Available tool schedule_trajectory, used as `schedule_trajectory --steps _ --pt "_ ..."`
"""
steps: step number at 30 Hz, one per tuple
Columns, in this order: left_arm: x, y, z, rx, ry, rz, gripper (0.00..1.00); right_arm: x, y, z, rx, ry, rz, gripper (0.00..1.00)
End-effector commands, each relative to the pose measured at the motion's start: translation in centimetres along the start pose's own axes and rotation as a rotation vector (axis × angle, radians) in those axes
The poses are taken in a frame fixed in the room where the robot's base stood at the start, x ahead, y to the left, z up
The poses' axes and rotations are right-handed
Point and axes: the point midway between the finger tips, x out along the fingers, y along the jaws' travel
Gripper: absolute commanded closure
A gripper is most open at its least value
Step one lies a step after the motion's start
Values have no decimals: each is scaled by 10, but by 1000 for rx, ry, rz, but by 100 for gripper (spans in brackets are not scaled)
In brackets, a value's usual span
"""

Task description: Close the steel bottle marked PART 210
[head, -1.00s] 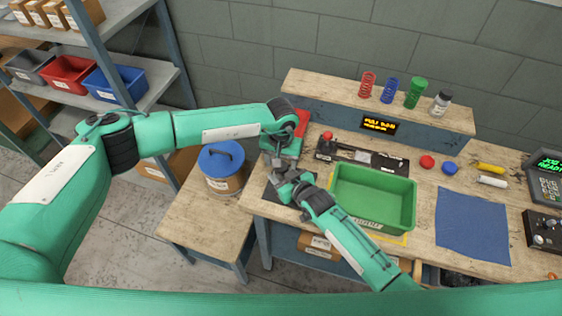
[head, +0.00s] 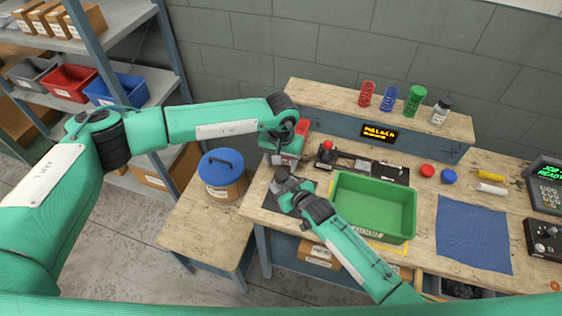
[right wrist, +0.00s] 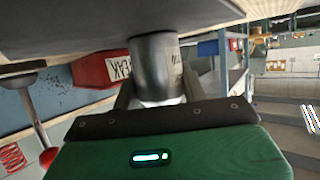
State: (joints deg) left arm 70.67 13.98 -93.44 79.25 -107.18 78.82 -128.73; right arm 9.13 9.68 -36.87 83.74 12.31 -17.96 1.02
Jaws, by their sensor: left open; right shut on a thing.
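My right gripper (head: 284,187) is low over the dark mat (head: 275,203) at the bench's left end. In the right wrist view it is shut on a plain grey steel cylinder (right wrist: 154,60), which looks like the steel bottle. Part of a printed label shows on its right side, but I cannot read it as PART 210. The gripper hides this bottle in the head view. My left gripper (head: 283,158) points down just behind the right one and is open. I cannot make out a cap, or whether the two grippers touch.
A green tray (head: 372,238) stands right of my right gripper. Behind it is a black fixture (head: 370,165). A red round piece (head: 427,170) and a blue one (head: 449,176) lie farther right. A blue cloth (head: 474,238) covers the right part. A blue-lidded bin (head: 222,168) stands left.

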Motion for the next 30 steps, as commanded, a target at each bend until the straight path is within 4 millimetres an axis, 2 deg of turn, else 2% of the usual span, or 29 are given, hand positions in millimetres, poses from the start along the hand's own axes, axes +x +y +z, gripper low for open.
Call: schedule_trajectory --steps 5,8,30 --pt "0 0 0 -95 0 0 45 0 0 1 0 -2 0 100" --pt "-1 1 0 -220 0 0 45 0 0 1 0 -2 0 100" --pt "-10 3 0 -1424 -1 1 45 0 0 1 0 -2 0 100"
